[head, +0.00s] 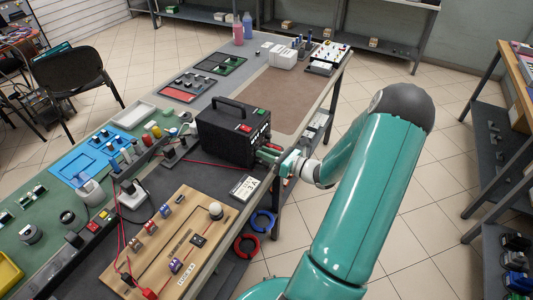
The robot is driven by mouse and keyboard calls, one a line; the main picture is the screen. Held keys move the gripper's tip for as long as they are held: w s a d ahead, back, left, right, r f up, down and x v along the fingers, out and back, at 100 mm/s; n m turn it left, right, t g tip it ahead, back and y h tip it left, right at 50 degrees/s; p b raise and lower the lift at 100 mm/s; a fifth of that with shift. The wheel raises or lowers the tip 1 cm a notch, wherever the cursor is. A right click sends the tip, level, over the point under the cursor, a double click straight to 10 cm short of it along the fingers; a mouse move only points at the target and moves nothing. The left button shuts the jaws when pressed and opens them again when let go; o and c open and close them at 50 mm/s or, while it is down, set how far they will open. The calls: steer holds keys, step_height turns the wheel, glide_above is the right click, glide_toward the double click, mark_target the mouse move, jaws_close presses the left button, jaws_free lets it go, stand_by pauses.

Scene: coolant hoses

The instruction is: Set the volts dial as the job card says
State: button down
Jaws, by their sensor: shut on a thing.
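The black power supply (228,130) with a top handle stands on the dark bench mat. Its front panel (262,128) faces right and shows a small green display and a red part. My gripper (264,153) reaches the lower part of this panel from the right and is shut there, on what seems to be the volts dial. The fingers hide the dial, so its setting cannot be read.
A wooden circuit board (178,245) with wired parts lies at the front of the bench. A blue tray (88,160) and small parts are to the left. Red and blue cable coils (262,221) hang at the bench's right edge. The brown mat (272,98) behind the supply is clear.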

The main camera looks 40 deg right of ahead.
steer(key=shift+m, duration=2)
steer(key=c, duration=1.3)
jaws_free()
steer(key=v, duration=1.3)
steer(key=shift+s, duration=0.4)
steer(key=shift+r, duration=0.15)
